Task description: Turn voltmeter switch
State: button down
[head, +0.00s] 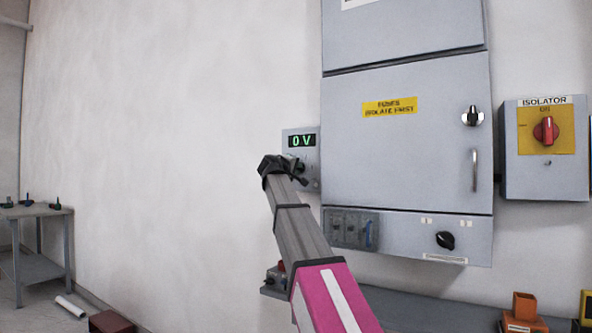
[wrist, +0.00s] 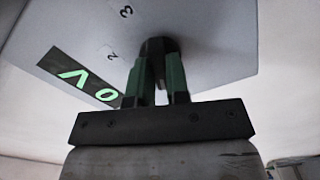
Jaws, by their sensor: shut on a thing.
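The voltmeter (head: 302,141) is a small grey box on the wall, left of the big cabinet. Its display reads 0 V in green. My gripper (head: 285,166) is in front of its lower part and hides most of it in the head view. In the wrist view, the voltmeter face (wrist: 200,45) shows the display (wrist: 80,78) and position marks 2 and 3. The dark round switch (wrist: 158,46) sits between the green-edged fingers of my gripper (wrist: 158,75), which are shut on it. The switch's pointer direction is hidden.
The grey cabinet (head: 405,135) with a black knob, handle and yellow label stands just right. An isolator box (head: 546,140) with a red switch is farther right. A grey table (head: 40,245) is far left. The wall left of the voltmeter is clear.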

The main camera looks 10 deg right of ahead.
jog(key=shift+m, duration=3.7)
jog(key=c, duration=1.1)
grip_release()
jog(key=shift+s+a, duration=0.1)
jog(key=v, duration=1)
jog(key=shift+s+a, duration=0.2)
jog(key=shift+s, duration=0.05)
